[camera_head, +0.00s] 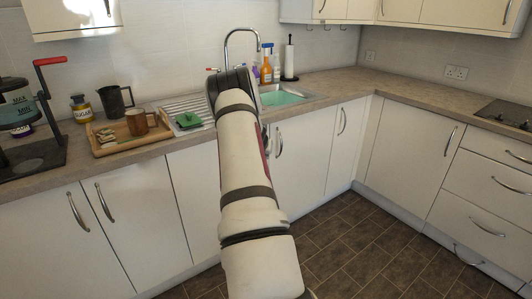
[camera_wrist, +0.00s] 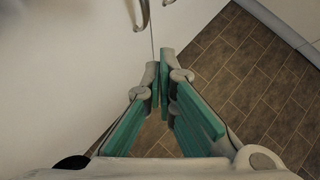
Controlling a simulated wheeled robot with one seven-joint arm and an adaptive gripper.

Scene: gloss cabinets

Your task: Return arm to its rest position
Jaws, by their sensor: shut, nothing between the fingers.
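My arm stretches forward from the bottom of the head view toward the sink area, and it hides part of the counter and the cabinet doors behind it. My gripper is hidden behind the arm in the head view. In the wrist view my gripper (camera_wrist: 162,82) points down in front of a white cabinet door (camera_wrist: 60,80), with the tiled floor below. Its green-padded fingers are together at the tips, with nothing between them.
The counter (camera_head: 340,80) holds a wooden tray (camera_head: 103,151) with a brown mug (camera_head: 136,122), a dark jug (camera_head: 114,102), a sugar jar (camera_head: 81,109), a green sponge (camera_head: 188,120) and bottles (camera_head: 267,65) by the sink (camera_head: 285,97). Cabinet handles (camera_head: 77,212) stick out. The brown floor (camera_head: 365,250) is clear at right.

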